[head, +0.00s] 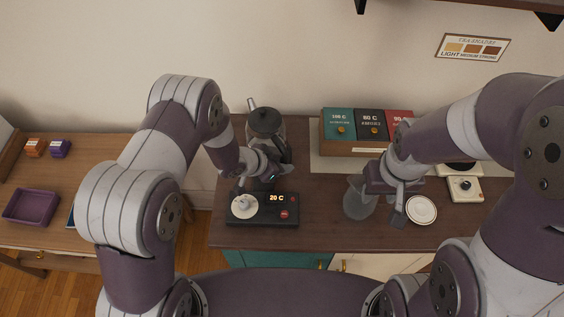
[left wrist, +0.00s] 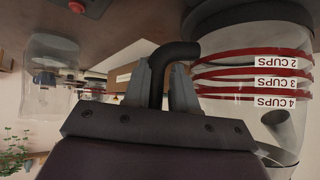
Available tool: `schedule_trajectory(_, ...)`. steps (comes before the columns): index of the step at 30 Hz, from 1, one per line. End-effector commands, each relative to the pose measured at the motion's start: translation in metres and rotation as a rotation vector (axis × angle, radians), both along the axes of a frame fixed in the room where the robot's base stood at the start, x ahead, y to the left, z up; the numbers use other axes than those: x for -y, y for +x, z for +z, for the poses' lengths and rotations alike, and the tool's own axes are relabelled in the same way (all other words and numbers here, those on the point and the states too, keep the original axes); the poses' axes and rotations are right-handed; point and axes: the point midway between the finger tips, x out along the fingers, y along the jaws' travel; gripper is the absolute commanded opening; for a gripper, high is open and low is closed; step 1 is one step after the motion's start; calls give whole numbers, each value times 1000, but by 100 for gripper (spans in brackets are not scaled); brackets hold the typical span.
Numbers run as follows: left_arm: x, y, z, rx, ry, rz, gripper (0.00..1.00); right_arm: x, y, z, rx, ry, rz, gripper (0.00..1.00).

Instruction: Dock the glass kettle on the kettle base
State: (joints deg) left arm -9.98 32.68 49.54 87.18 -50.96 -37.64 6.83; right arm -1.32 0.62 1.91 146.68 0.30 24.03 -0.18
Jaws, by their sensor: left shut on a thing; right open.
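The glass kettle (head: 265,122), with a dark lid, stands upright behind the kettle base (head: 285,201), apart from it. My left gripper (head: 262,180) is shut on the kettle's black handle. The left wrist view shows the handle (left wrist: 178,52) between the fingers and the clear body (left wrist: 230,105) with red cup-mark rings beside them. I cannot tell whether the kettle touches the counter. The base is a black panel with a pale round plate (head: 244,206) at its left, a "20 C" display and a red button. My right gripper (head: 393,205) is open, right of a glass vessel (head: 356,200).
Teal, black and red temperature boxes (head: 370,125) stand at the counter's back. A white saucer (head: 421,210) and a small white device (head: 465,189) sit at the right. A side table (head: 60,190) with a purple tray (head: 31,207) is at left. The counter between base and vessel is clear.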

Motion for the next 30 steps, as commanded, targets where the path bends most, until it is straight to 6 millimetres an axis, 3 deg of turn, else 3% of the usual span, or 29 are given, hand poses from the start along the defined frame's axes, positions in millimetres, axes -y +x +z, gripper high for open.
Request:
schedule_trajectory(1, 0, 2, 1, 5, -1, -1, 30, 0, 0, -1, 0, 0, 0, 43)
schedule_trajectory(2, 0, 2, 1, 5, -1, -1, 37, 0, 0, 0, 0, 0, 0, 43)
schedule_trajectory(11, -1, -1, 1, -3, 0, 1, 37, 0, 0, 2, 0, 0, 0, 43)
schedule_trajectory(30, -39, -30, 53, -1, 0, 2, 37, 0, 0, 57, 0, 0, 0, 43)
